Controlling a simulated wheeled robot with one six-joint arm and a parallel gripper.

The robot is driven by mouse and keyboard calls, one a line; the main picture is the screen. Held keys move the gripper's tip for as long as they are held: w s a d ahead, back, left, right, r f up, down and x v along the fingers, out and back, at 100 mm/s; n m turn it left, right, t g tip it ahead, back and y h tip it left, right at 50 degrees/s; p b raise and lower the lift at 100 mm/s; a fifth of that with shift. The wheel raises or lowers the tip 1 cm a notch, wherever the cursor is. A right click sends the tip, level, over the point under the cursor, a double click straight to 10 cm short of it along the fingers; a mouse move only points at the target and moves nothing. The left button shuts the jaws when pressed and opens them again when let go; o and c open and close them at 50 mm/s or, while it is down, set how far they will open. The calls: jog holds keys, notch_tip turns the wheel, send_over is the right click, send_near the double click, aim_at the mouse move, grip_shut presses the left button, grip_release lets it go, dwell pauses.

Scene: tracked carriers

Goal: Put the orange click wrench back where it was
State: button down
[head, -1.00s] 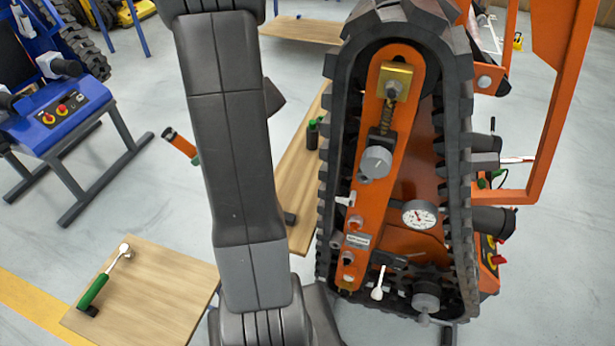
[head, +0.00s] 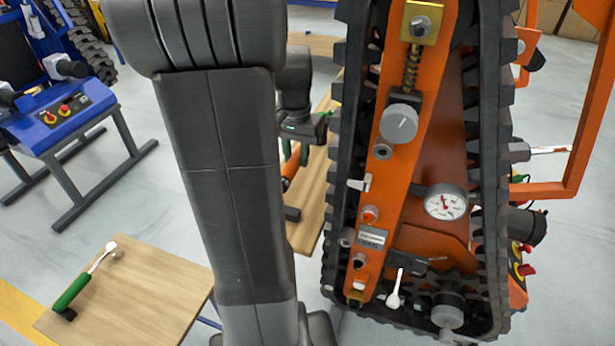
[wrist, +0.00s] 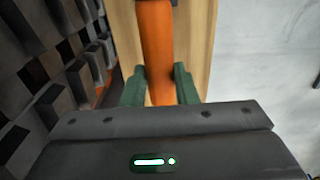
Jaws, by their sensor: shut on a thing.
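My gripper (wrist: 159,76) is shut on the orange click wrench (wrist: 155,40), with a green finger on each side of its orange handle in the wrist view. In the head view, the gripper (head: 297,152) is between my dark arm and the track, and a short orange part of the wrench (head: 288,179) shows beside the arm. The rest of the wrench is hidden. The wrench appears in front of the long wooden board (head: 314,214); I cannot tell whether it touches it.
The orange tracked carrier (head: 425,150) stands close on the right of my gripper, with a dial gauge (head: 446,202) and knobs. A green-handled ratchet (head: 75,290) lies on the near-left wooden board (head: 140,300). A blue control stand (head: 70,125) is at the far left.

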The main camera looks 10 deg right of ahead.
notch_tip(320, 180, down, 9)
jog(key=shift+r+b, duration=0.2)
jog(key=shift+b, duration=0.2)
jog(key=c, duration=1.1)
grip_release()
jog(key=shift+c, duration=0.2)
jog(key=shift+r, duration=0.1)
notch_tip(320, 180, up, 12)
jog(key=shift+s+a+f+p, duration=0.1)
jog(key=shift+p, duration=0.65)
notch_tip(320, 180, down, 12)
jog(key=shift+f+b, duration=0.25)
jog(key=shift+b, duration=0.6)
notch_tip(320, 180, up, 3)
jog(key=shift+r+p, duration=0.1)
jog(key=shift+p, duration=0.2)
jog(key=shift+r, duration=0.55)
